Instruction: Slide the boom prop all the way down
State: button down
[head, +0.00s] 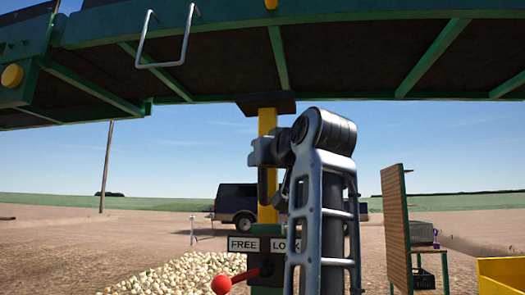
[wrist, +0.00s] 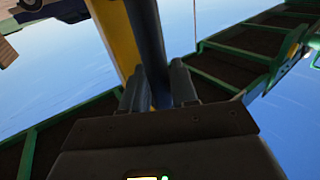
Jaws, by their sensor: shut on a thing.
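The boom prop (head: 267,122) is an upright yellow post with a black top plate, under the green-framed boom (head: 335,55). The plate overlaps the boom's lower edge; I cannot tell whether they touch. The post enters a green sleeve (head: 262,291) below. My gripper (head: 262,155) is beside the upper post, shut on the dark handle (head: 262,188) along it. In the wrist view, the dark handle (wrist: 147,45) runs between the fingertips (wrist: 157,88), beside the yellow post (wrist: 122,45). The red-knobbed lever (head: 221,284) points left, under FREE on the FREE/LOCK label (head: 243,243). My arm hides part of LOCK.
A pile of onions (head: 185,275) lies on the ground left of the sleeve. A dark vehicle (head: 237,203) stands behind. A wooden board (head: 395,228) and a yellow bin (head: 502,275) are at right. A metal loop (head: 165,62) hangs from the boom.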

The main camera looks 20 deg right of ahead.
jog(key=shift+f, duration=0.4)
jog(key=c, duration=1)
grip_release()
jog(key=shift+r, duration=0.15)
jog(key=shift+s, duration=0.25)
jog(key=s, duration=0.7)
jog(key=shift+s+d, duration=0.15)
jog(key=shift+d, duration=0.1)
